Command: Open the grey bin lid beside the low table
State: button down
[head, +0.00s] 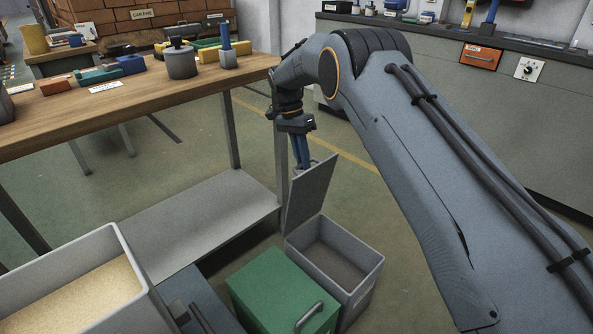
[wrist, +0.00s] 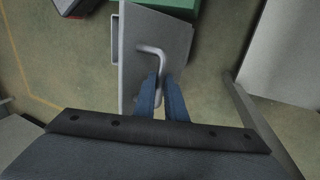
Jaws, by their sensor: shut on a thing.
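The grey bin (head: 355,272) stands on the floor beside the low table, its inside visible and dark at the bottom. Its grey lid (head: 311,195) stands up steeply, tilted away from the opening, at the bin's far left side. My gripper (head: 302,164) is at the top of the raised lid. In the wrist view, the blue fingers (wrist: 162,98) are shut on the pale bent handle (wrist: 152,50) of the lid (wrist: 138,62). The fingertips are partly hidden by the lid in the head view.
A green box with a handle (head: 284,290) stands against the bin's left side. An open grey container of pale grain (head: 75,290) is at lower left. The low grey table (head: 190,222) lies behind, under a wooden workbench (head: 130,100). Open floor lies right of the bin.

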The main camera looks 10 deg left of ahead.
jog(key=shift+w, duration=0.35)
jog(key=c, duration=1.8)
grip_release()
jog(key=shift+d, duration=0.15)
jog(key=v, duration=0.7)
jog(key=shift+a+r+b, duration=0.35)
jog(key=shift+a+b, duration=0.05)
